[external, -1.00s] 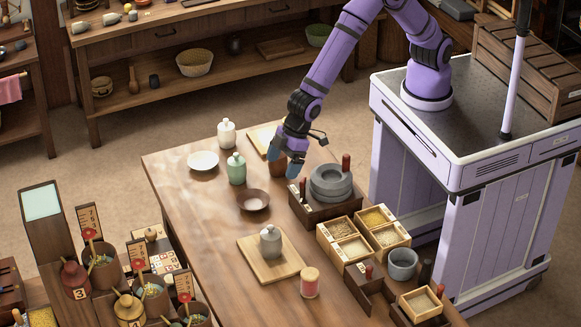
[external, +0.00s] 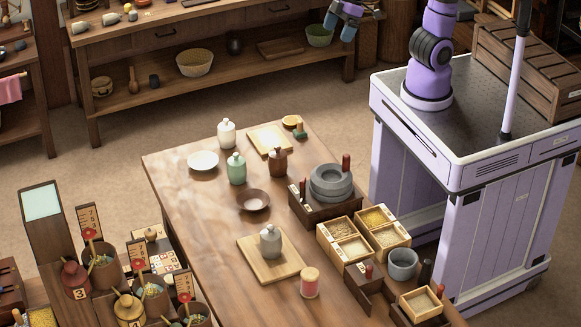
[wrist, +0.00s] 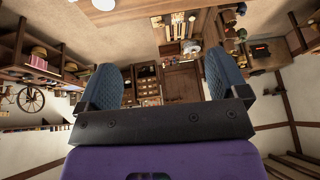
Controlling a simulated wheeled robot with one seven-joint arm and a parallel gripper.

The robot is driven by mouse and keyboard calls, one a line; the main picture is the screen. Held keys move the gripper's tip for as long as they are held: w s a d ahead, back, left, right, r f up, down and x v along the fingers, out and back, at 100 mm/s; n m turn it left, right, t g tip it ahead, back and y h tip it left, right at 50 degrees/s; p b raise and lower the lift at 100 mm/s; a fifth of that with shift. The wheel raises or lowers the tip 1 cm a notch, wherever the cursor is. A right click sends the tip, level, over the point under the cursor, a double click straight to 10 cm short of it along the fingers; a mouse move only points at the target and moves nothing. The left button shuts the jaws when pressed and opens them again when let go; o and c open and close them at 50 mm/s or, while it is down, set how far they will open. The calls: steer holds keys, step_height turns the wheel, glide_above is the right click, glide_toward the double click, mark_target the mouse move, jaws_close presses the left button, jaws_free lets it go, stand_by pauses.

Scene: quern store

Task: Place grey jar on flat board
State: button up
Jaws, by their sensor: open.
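The grey jar (external: 270,242), with a small knobbed lid, stands upright on a flat light-wood board (external: 256,266) near the front middle of the table in the external view. My gripper (external: 346,22) is raised high behind the table, far from the grey jar, at the top of the external view. In the wrist view my gripper (wrist: 162,88) has its two blue pads wide apart with nothing between them.
On the table (external: 190,205) stand a white jar (external: 227,134), a green jar (external: 236,170), a brown jar (external: 278,162), a white plate (external: 203,161) and a brown bowl (external: 253,200). A stone quern (external: 331,183) and grain boxes (external: 350,247) line the right side.

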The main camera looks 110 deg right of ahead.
steer(key=s+d, duration=0.2)
steer(key=s, duration=0.7)
steer(key=s+d, duration=0.2)
steer(key=s, duration=0.8)
steer(key=shift+d+h, duration=0.3)
steer(key=shift+h, duration=0.1)
